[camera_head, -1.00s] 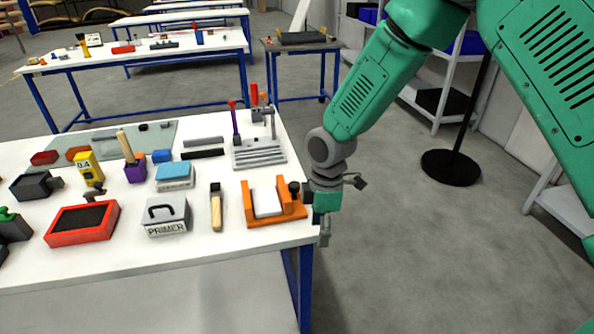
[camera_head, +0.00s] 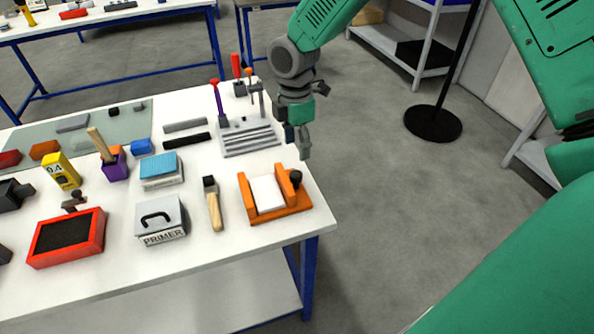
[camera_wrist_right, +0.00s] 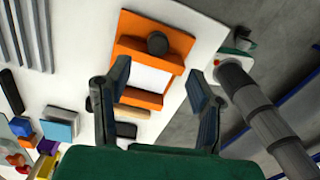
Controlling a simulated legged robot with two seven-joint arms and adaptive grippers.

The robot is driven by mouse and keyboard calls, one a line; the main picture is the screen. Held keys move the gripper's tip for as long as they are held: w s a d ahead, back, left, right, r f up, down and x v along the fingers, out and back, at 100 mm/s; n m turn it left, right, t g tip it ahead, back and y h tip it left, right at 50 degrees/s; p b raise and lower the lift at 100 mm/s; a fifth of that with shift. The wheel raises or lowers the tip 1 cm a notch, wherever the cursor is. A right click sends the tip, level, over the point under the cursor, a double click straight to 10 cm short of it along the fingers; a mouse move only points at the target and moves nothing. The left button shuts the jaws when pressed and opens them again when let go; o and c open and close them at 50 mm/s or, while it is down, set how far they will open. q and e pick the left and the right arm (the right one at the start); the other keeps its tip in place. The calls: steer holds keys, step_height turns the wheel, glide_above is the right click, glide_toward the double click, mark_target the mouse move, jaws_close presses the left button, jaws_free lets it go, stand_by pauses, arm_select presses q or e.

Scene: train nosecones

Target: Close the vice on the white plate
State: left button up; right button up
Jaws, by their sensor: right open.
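The orange vice (camera_head: 246,199) stands near the right front corner of the white table, with the white plate (camera_head: 267,194) upright or tilted between its two jaws. I cannot tell whether both jaws touch the plate. A black knob (camera_head: 295,177) sits on the vice's right side. In the right wrist view the vice (camera_wrist_right: 130,27), plate (camera_wrist_right: 145,76) and knob (camera_wrist_right: 157,43) show beyond the fingers. My right gripper (camera_head: 303,145) is open and empty, apart from the knob and behind it at the table's right edge; its fingers also show in the wrist view (camera_wrist_right: 158,72). My left gripper is out of view.
A wooden-handled brush (camera_head: 214,205) and a PRIMER box (camera_head: 160,220) lie left of the vice. A grey slotted block (camera_head: 249,139) with upright tools stands behind it. Open floor (camera_head: 385,210) lies right of the table.

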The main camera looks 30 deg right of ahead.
mark_target(296, 173)
steer(key=f, duration=0.3)
steer(key=a+f, duration=0.1)
steer(key=f, duration=0.2)
steer(key=shift+w+a, duration=0.15)
steer(key=f, duration=0.2)
steer(key=d+f, duration=0.1)
steer(key=shift+s+f+p, duration=0.15)
steer(key=shift+s+p, duration=0.1)
steer(key=shift+p, duration=0.1)
steer(key=shift+s+d+f, duration=0.15)
steer(key=shift+s+f, duration=0.05)
steer(key=shift+f, duration=0.1)
steer(key=shift+w+d+f, duration=0.15)
steer(key=shift+w+f, duration=0.05)
steer(key=shift+f, duration=0.1)
steer(key=shift+w, duration=0.1)
steer(key=shift+c, duration=0.4)
steer(key=shift+a+r, duration=0.2)
steer(key=shift+a, duration=0.15)
jaws_close()
